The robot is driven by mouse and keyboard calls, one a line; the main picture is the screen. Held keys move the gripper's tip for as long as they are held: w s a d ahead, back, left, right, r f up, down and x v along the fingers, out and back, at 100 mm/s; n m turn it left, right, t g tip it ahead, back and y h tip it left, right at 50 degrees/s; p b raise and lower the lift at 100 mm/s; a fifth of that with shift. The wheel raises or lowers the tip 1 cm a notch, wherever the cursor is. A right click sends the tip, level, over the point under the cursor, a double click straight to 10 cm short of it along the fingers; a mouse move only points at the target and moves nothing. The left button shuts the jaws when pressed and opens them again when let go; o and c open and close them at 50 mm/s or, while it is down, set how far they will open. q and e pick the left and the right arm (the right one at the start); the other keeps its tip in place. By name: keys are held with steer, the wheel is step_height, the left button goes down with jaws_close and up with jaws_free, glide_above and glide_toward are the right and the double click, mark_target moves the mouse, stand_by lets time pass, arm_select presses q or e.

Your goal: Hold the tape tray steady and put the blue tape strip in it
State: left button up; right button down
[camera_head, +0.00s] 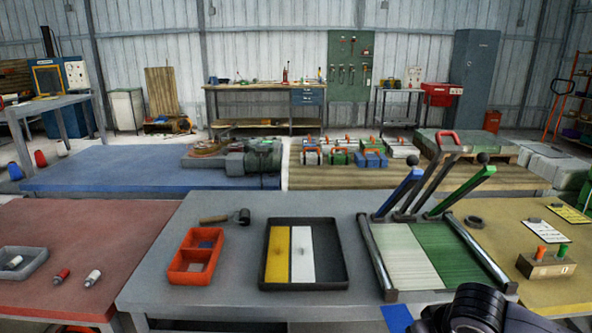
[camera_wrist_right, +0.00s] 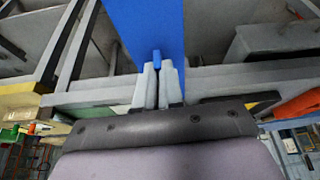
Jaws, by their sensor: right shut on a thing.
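The black tape tray (camera_head: 342,283) lies on the grey table in the head view. A yellow strip (camera_head: 277,254) and a white strip (camera_head: 302,254) lie side by side in it, and its right part is bare and dark. The blue tape strip (camera_head: 397,318) shows at the bottom edge of the head view, in front of the table and right of the tray. In the right wrist view my right gripper (camera_wrist_right: 158,78) is shut on the blue tape strip (camera_wrist_right: 150,28). My left gripper is not in view.
A red divided bin (camera_head: 176,277) and a hammer (camera_head: 228,217) lie left of the tray. Right of it stands a metal frame (camera_head: 374,253) with a white and a green panel and blue and green levers. The grey table's (camera_head: 150,288) front left is bare.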

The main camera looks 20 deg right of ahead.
steer(key=w+a+r+n, duration=0.1)
steer(key=w+a+r, duration=0.1)
steer(key=a+r, duration=0.5)
steer(key=a, duration=0.4)
steer(key=shift+n+y, duration=0.4)
